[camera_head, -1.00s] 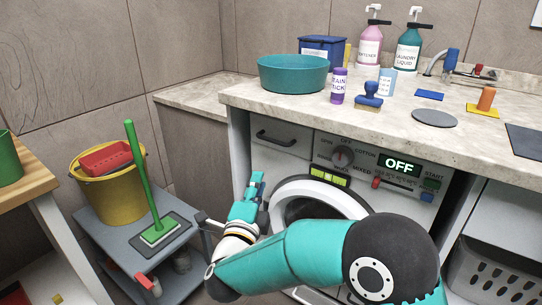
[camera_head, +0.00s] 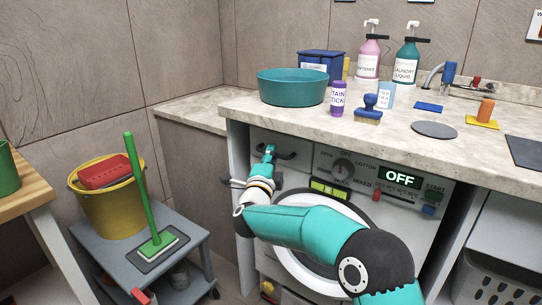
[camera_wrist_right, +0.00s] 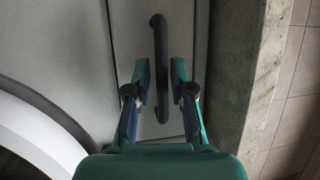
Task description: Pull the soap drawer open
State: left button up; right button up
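The soap drawer (camera_head: 297,172) is the pale panel at the washing machine's upper left, and its front looks flush with the machine. Its dark bar handle (camera_head: 288,155) is partly covered by my right gripper (camera_head: 268,153). In the right wrist view the handle (camera_wrist_right: 158,45) runs upright in the picture, between the two fingertips of my right gripper (camera_wrist_right: 159,78). The fingers are open, with a visible gap on each side of the handle. How deep they reach around it is hard to tell. My left gripper is not in view.
The counter (camera_head: 300,122) overhangs just above the drawer, holding a teal basin (camera_head: 292,88) and bottles. The machine's round door (camera_head: 290,268) lies below. A side panel (camera_head: 238,165) stands close on the left. A grey cart (camera_head: 195,235) with a yellow bucket (camera_head: 112,208) is farther left.

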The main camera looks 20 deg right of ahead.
jog(key=shift+w+d+r, duration=0.1)
jog(key=shift+w+d, duration=0.05)
jog(key=shift+w, duration=0.15)
jog(key=shift+c, duration=0.2)
grip_shut()
